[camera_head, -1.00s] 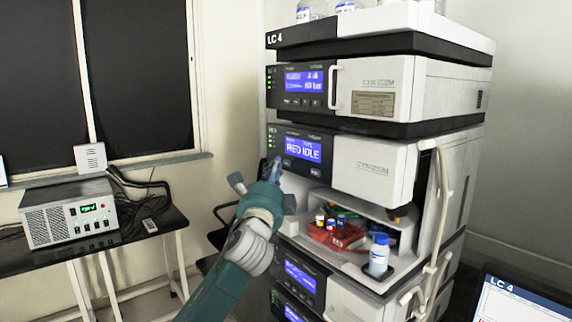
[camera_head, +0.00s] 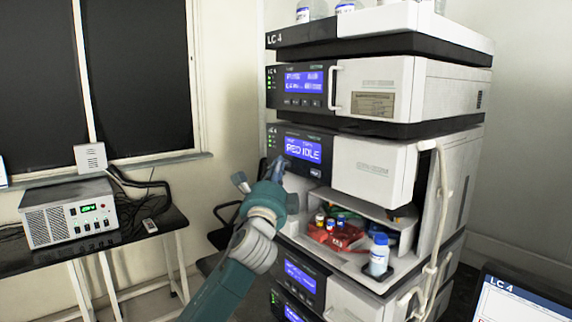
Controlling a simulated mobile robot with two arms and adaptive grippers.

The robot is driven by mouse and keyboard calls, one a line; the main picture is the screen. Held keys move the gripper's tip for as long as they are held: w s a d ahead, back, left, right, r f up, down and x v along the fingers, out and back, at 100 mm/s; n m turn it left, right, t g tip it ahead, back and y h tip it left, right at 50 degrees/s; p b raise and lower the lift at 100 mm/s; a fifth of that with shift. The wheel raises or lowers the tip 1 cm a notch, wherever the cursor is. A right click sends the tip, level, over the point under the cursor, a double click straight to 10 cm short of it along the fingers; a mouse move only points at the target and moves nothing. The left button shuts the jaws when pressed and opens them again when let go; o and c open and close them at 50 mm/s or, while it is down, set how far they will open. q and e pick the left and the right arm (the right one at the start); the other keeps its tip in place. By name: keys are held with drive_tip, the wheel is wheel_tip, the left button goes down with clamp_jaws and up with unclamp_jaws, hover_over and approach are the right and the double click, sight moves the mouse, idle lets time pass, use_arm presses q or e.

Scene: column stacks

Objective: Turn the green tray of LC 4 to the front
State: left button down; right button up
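The LC 4 stack (camera_head: 378,38) stands at the centre right. Its open sampler bay shows a red tray (camera_head: 335,238) with vials at the front. A bit of green (camera_head: 352,217) shows behind the red one, mostly hidden. The module's display (camera_head: 303,150) reads "RED IDLE". My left gripper (camera_head: 277,168) is at the dark front panel, just below and left of that display. Its fingertips are small and partly hidden, so I cannot tell whether they touch the panel or are open. My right gripper is not in view.
A pale tube (camera_head: 441,210) hangs along the stack's right side. A grey instrument (camera_head: 70,212) sits on a black table at left. A laptop (camera_head: 515,305) is at lower right.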

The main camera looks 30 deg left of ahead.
use_arm(q)
drive_tip(key=shift+w+d, duration=0.15)
drive_tip(key=shift+w, duration=0.2)
idle(0.7)
drive_tip(key=shift+s, duration=0.1)
drive_tip(key=shift+s+a, duration=0.3)
drive_tip(key=shift+s, duration=0.4)
drive_tip(key=shift+p, duration=0.3)
drive_tip(key=shift+s+a+p, duration=0.15)
drive_tip(key=shift+s+a, duration=0.15)
drive_tip(key=shift+s, duration=0.45)
drive_tip(key=shift+s+a+p, duration=0.1)
drive_tip(key=shift+s+a, duration=0.25)
drive_tip(key=shift+s, duration=0.4)
drive_tip(key=shift+s+a+p, duration=0.15)
drive_tip(key=shift+s+a, duration=0.15)
drive_tip(key=shift+s, duration=0.45)
idle(3.5)
